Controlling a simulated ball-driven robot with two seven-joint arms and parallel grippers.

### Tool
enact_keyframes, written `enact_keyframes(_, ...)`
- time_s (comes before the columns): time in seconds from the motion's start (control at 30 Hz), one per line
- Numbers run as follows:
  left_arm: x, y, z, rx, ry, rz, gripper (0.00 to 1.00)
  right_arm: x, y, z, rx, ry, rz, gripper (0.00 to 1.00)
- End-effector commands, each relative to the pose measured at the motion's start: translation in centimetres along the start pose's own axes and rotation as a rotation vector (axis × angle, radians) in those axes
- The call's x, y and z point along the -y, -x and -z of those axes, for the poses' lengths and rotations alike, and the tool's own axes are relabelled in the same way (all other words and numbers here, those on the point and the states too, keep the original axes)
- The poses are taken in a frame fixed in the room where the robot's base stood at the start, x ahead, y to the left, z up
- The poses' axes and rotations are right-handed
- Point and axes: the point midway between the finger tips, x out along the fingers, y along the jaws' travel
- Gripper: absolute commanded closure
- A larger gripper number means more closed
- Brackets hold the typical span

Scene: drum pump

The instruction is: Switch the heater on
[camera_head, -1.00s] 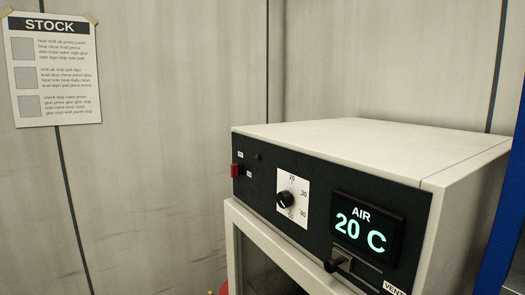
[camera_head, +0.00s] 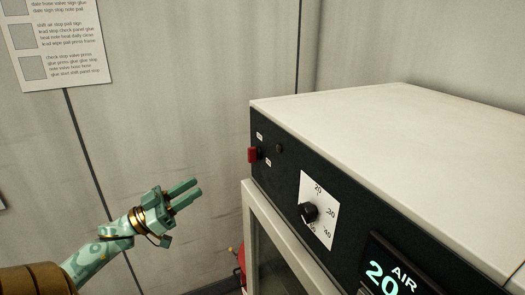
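The heater (camera_head: 400,125) is a white box with a black front panel. A red switch (camera_head: 253,154) sticks out at the panel's left end, between two small white labels too small to read. A small dark red lamp (camera_head: 279,148) beside it looks unlit. The dial (camera_head: 308,212) has a black knob on a white scale. The display (camera_head: 388,280) reads AIR and 20, cut off below. My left gripper (camera_head: 194,190) is left of the switch and lower in the picture, touching nothing. Its fingers look close together, but their opening is unclear. My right gripper is out of view.
A glass-fronted white door (camera_head: 262,245) lies below the panel. A red object (camera_head: 240,262) stands low beside it, partly hidden. A paper notice (camera_head: 55,50) hangs on the pale panelled wall. The space between my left gripper and the switch looks clear.

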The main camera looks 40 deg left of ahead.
Motion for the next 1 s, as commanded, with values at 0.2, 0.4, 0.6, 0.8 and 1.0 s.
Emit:
enact_keyframes(0.2, -0.1, -1.3, 0.3, -0.009, 0.046, -0.009, 0.68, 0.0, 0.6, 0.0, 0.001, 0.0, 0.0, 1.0)
enact_keyframes(0.4, -0.1, -5.8, 0.6, -0.011, 0.043, -0.009, 0.68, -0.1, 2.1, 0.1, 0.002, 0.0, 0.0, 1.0)
enact_keyframes(0.6, -0.1, -10.9, 0.6, -0.01, 0.043, -0.007, 0.68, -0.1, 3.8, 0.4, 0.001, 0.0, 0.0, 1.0)
enact_keyframes(0.8, -0.1, -14.7, 0.5, -0.008, 0.042, -0.005, 0.68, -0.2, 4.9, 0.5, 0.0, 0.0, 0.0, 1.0)
enact_keyframes(1.0, -0.2, -16.2, 0.2, -0.006, 0.044, -0.005, 0.68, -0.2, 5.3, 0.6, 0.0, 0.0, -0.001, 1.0)
